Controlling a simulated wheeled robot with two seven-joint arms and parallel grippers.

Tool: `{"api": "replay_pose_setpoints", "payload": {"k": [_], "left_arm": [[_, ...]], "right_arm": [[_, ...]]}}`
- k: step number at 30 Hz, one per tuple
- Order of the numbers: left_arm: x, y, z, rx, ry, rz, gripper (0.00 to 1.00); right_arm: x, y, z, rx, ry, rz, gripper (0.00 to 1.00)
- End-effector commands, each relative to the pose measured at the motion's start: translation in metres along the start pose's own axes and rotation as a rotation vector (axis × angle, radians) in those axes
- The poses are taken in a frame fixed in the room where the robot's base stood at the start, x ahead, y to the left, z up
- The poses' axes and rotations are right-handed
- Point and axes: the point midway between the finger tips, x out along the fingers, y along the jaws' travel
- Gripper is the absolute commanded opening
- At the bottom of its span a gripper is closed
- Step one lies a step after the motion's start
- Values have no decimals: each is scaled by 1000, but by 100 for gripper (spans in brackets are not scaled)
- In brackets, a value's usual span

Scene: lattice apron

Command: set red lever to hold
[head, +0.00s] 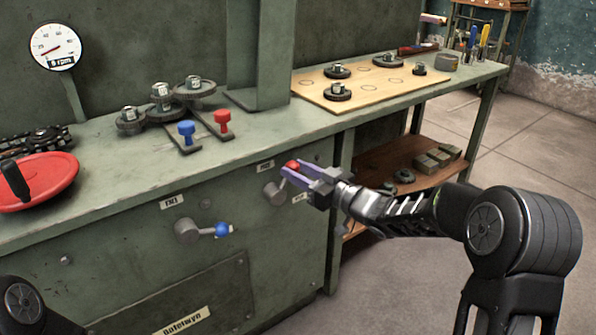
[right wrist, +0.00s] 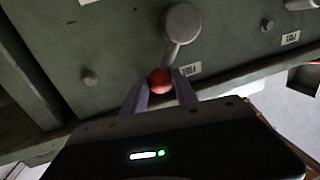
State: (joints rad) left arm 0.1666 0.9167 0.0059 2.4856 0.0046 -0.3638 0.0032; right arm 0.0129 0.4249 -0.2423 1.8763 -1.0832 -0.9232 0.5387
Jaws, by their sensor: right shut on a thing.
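The red lever (head: 274,192) is a grey hub and arm with a red ball knob (head: 293,165) on the front panel of the green cabinet. My right gripper (head: 292,173) is shut on the red knob. In the right wrist view the knob (right wrist: 160,81) sits between the two purple fingers, with the grey hub (right wrist: 182,22) beyond it. The label text is too small to read surely. My left gripper is out of view.
A blue-knobbed lever (head: 221,229) is on the same panel, left of the red one. The green bench (head: 290,127) above carries blue and red T-handles (head: 222,117), a red handwheel (head: 38,181), a gauge (head: 54,47) and a wooden board (head: 395,93). Open floor lies right.

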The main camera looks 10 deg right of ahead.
Motion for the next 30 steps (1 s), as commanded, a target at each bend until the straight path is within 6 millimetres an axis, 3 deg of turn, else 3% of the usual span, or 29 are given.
{"api": "replay_pose_setpoints", "payload": {"k": [17,30], "left_arm": [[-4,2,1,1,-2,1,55],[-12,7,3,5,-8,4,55]], "right_arm": [[-1,6,3,72,14,2,0],[-5,24,24,389,76,2,0]]}}
